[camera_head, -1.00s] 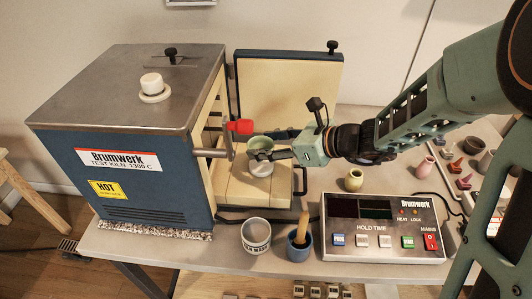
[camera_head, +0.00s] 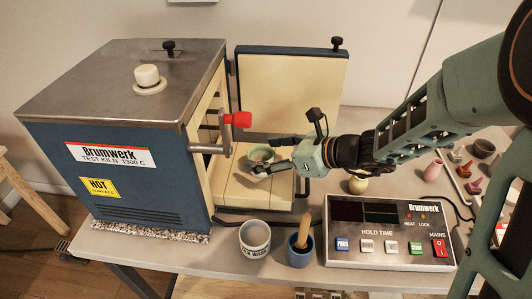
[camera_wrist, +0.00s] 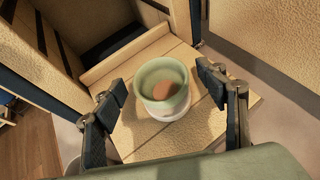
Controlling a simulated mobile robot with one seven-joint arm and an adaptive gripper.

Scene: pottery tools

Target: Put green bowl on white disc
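The green bowl (camera_wrist: 153,72) is upright, with a reddish-brown patch inside, and appears to rest on the white disc (camera_wrist: 172,117). The disc shows as a pale rim under the bowl in the wrist view and lies on the cream slab of the kiln. In the head view the bowl (camera_head: 258,154) is partly covered by my gripper (camera_head: 272,156). My gripper is open, and in the wrist view its fingers (camera_wrist: 163,84) stand on either side of the bowl with a gap at each side.
The blue kiln (camera_head: 130,180) with a red-knobbed lever (camera_head: 238,119) is close left. The kiln door (camera_head: 293,90) stands behind.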

